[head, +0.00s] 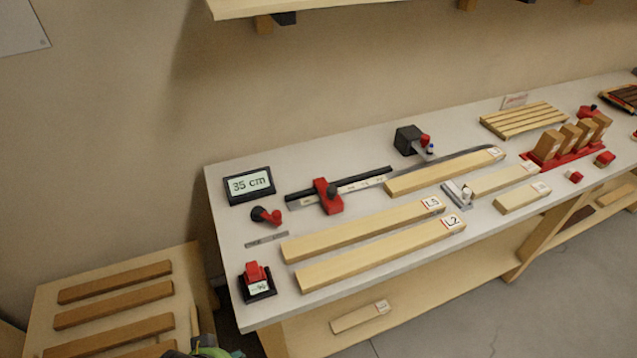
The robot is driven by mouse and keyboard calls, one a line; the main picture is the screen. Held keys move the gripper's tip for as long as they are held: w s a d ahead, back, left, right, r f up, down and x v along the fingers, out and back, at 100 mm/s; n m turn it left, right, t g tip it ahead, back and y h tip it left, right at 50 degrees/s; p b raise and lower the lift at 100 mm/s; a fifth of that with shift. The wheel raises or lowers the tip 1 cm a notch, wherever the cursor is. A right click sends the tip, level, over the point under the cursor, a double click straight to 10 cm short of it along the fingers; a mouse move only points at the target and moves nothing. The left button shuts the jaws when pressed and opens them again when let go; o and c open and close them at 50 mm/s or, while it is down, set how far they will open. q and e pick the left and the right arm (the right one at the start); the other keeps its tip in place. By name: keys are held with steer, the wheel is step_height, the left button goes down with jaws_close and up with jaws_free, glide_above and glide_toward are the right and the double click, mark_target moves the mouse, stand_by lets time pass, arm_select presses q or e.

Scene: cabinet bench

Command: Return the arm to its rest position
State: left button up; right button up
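Neither of my grippers can be made out in the head view, and no arm is seen over the workbench (225,215). A small green and dark shape (207,347) is cut off by the bottom edge at the left; I cannot tell what it is. On the bench, long boards labelled L3 (350,232) and L2 (380,254) lie side by side near the front. A red sliding stop (327,196) sits on the measuring rail (362,184). A display (249,185) at the left end reads 35 cm.
A slatted wooden stand (190,262) is left of the bench. A red rack (560,155) holds upright wooden blocks at the right. A shelf (350,8) overhangs the back. A board (360,317) lies on the lower shelf. Floor (480,320) is clear at the lower right.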

arm_select(q)
steer(key=s+f+g+b, duration=0.1)
steer(key=s+f+b, duration=0.15)
steer(key=f, duration=1.05)
steer(key=s+f+b, duration=0.1)
steer(key=f+b, duration=0.2)
steer(key=f, duration=1)
steer(key=s+a+f+b, duration=0.1)
steer(key=s+f+b, duration=0.1)
steer(key=s+f, duration=0.5)
steer(key=s+a+f+g+b, duration=0.1)
steer(key=s+a+f+b, duration=0.1)
steer(key=s+f, duration=0.6)
step_height(320, 180, down, 3)
steer(key=shift+f+b, duration=0.1)
steer(key=shift+b, duration=0.4)
